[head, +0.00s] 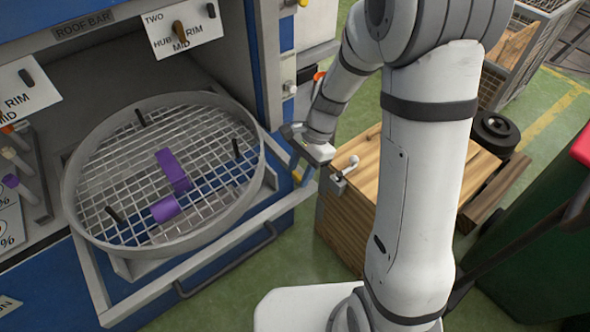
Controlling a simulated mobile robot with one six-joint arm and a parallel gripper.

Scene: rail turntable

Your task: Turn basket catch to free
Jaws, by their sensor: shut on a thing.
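The round mesh basket (72,197) with a grey rim sits tilted on a pulled-out frame at the front of the blue machine. Two purple pieces (164,209) lie on its mesh, with several short black pegs around them. My gripper (294,150) is at the right side of the basket, by the frame's right corner. Its jaws are shut on a small part there, which I take to be the basket catch. The part is mostly hidden by the fingers, so I cannot see which way it is turned. A small yellow bit (297,176) shows just below the fingers.
A wooden crate (345,230) with a grey fitting stands close to the right of my gripper. A dark handle bar (228,268) runs below the basket. Label cards (182,30) hang above it. A wire cage (515,50) and a black wheel (494,131) are farther right.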

